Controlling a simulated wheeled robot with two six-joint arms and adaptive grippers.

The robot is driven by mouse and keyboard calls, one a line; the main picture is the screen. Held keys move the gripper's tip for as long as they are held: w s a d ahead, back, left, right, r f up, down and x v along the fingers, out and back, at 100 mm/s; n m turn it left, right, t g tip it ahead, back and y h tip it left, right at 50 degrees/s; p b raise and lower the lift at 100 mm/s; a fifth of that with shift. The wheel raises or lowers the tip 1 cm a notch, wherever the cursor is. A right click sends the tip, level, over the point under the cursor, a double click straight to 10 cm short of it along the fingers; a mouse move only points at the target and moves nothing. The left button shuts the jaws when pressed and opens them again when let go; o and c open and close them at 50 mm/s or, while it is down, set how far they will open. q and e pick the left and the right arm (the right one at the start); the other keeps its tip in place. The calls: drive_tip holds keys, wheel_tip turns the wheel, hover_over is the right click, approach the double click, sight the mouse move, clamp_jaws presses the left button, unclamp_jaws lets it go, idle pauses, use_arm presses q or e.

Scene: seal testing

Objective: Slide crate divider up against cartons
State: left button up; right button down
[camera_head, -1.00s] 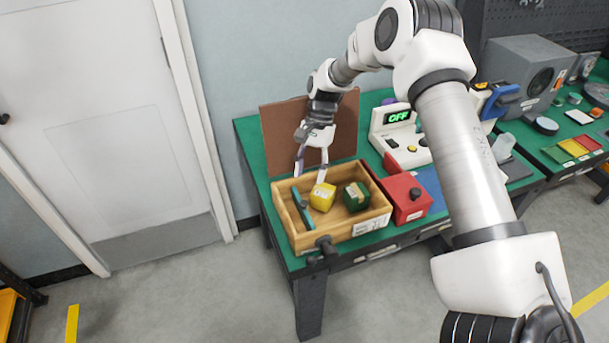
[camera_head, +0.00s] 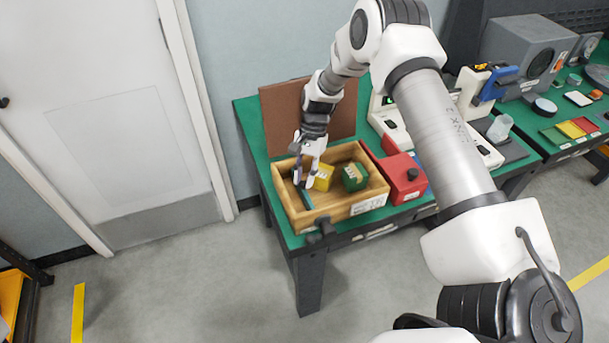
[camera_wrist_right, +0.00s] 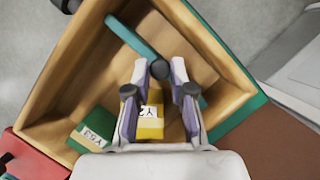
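The wooden crate (camera_head: 335,213) stands on the green table. Its teal divider (camera_head: 307,199) lies across the left part of the crate; in the right wrist view the divider (camera_wrist_right: 136,40) runs under my fingers. A yellow carton (camera_head: 323,177) and a green carton (camera_head: 355,177) sit right of the divider, with a gap between them. They also show in the wrist view, yellow (camera_wrist_right: 150,128) and green (camera_wrist_right: 92,128). My right gripper (camera_head: 304,184) is down inside the crate over the divider. Its fingers (camera_wrist_right: 160,71) are apart, with a dark round knob between the tips; contact is unclear. My left gripper is out of view.
A red box (camera_head: 403,177) stands close against the crate's right side. A brown panel (camera_head: 340,125) stands behind the crate. A black knob or clamp (camera_head: 325,226) is at the crate's front. Floor in front of the table is clear.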

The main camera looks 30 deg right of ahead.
drive_tip(key=shift+s+d+f+p, duration=0.1)
drive_tip(key=shift+s+d+p, duration=0.15)
drive_tip(key=shift+d, duration=0.75)
drive_tip(key=shift+s+d+f+p, duration=0.1)
drive_tip(key=shift+s+d, duration=0.15)
drive_tip(key=shift+d, duration=0.75)
drive_tip(key=c, duration=1)
unclamp_jaws()
drive_tip(key=shift+a, duration=0.1)
drive_tip(key=shift+w, duration=0.15)
drive_tip(key=v, duration=1.2)
drive_tip(key=shift+w, duration=0.15)
